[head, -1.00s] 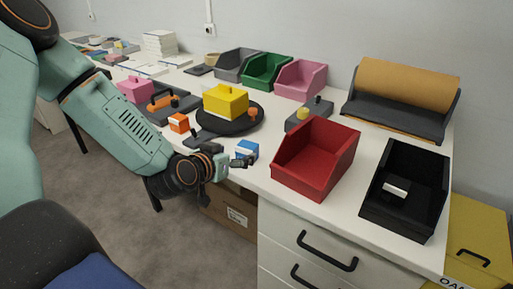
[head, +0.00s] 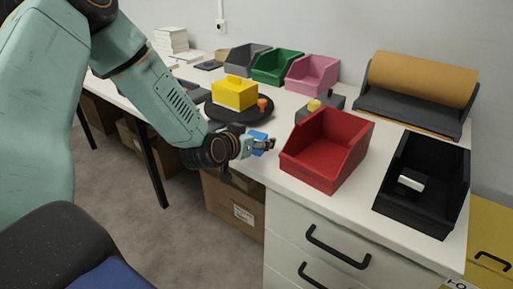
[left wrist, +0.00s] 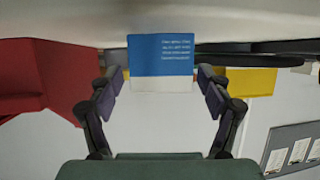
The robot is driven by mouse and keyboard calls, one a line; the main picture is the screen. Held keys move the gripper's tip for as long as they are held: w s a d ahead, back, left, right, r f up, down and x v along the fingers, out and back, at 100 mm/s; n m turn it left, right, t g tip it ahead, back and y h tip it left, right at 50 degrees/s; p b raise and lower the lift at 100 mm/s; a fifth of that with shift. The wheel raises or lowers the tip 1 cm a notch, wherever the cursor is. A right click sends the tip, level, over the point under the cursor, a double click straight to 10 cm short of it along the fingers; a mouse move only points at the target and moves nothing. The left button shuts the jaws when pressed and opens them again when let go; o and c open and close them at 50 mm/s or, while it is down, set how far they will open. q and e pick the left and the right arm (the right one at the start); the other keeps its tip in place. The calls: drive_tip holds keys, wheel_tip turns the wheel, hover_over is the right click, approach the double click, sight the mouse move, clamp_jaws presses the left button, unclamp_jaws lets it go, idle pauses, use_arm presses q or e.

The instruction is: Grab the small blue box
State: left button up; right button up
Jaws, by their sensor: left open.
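The small blue box (head: 258,134) sits on the white table near its front edge, left of the red bin. It is partly hidden behind my left gripper (head: 268,145) in the head view. In the left wrist view the blue box (left wrist: 160,55), with white print and a white band, appears centred between the fingertips. My left gripper (left wrist: 161,82) is open, with a finger to each side of the box and gaps visible; I cannot tell how deep the box lies between them. My right gripper is not in view.
The red bin (head: 312,168) stands close right of the gripper, and a black bin (head: 452,190) further right. A black round plate (head: 218,110) with a yellow box (head: 234,93) is behind. Grey, green and pink bins line the wall.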

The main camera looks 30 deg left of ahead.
use_arm(q)
drive_tip(key=shift+w+a+f, duration=0.1)
drive_tip(key=shift+w, duration=0.05)
drive_tip(key=shift+s, duration=0.2)
drive_tip(key=shift+r, duration=0.2)
drive_tip(key=c, duration=0.3)
drive_tip(key=shift+w+f, duration=0.1)
drive_tip(key=shift+w, duration=0.05)
drive_tip(key=c, duration=0.7)
drive_tip(key=shift+c, duration=0.2)
